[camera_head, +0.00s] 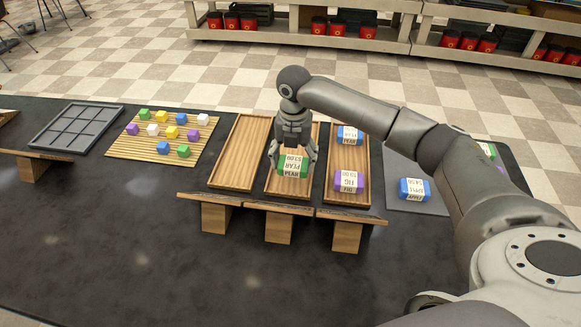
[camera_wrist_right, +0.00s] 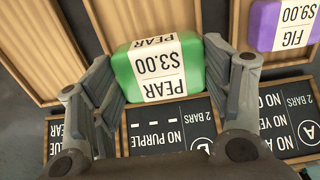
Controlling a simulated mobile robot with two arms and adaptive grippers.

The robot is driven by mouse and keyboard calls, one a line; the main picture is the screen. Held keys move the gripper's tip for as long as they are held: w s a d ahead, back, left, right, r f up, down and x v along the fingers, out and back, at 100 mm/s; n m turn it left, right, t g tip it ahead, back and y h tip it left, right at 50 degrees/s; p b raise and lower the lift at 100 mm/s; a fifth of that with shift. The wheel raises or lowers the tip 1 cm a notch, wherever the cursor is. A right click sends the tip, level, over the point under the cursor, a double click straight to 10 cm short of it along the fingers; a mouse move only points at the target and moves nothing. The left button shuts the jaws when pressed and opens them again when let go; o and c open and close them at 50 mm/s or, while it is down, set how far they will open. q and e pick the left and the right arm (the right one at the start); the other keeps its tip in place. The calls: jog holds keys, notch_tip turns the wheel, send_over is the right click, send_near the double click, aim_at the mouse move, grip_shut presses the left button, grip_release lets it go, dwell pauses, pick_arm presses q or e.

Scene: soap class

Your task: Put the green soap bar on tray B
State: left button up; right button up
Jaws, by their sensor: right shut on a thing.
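The green soap bar (camera_head: 293,167), labelled PEAR $3.00, is between the fingers of my right gripper (camera_head: 293,160). In the right wrist view the green bar (camera_wrist_right: 157,65) shows with a finger on each side. It is over the front part of the middle wooden tray (camera_head: 274,184), whose sign (camera_wrist_right: 165,125) reads 2 BARS, NO PURPLE, with a circled letter that looks like B. I cannot tell whether the bar touches the tray floor. No other bar shows in this tray. My left gripper is out of view.
The right wooden tray (camera_head: 363,196) holds a blue bar (camera_head: 349,136) and a purple FIG bar (camera_head: 348,181). The left wooden tray (camera_head: 237,150) is empty. A blue APPLE bar (camera_head: 414,190) lies on a grey mat (camera_head: 402,160). A slatted board (camera_head: 128,147) bears several small coloured blocks.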

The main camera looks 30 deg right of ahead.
aim_at(291, 167)
jog(key=shift+w+a+f, duration=0.2)
jog(key=shift+w+f, duration=0.35)
jog(key=shift+f, duration=0.05)
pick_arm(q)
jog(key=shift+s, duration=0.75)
pick_arm(e)
jog(key=shift+f, duration=1.5)
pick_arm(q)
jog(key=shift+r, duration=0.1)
pick_arm(e)
jog(key=shift+f, duration=0.15)
jog(key=o, duration=1.2)
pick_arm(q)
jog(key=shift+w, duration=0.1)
pick_arm(e)
jog(key=shift+r, duration=0.2)
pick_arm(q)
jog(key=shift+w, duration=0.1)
pick_arm(e)
notch_tip(291, 167, up, 12)
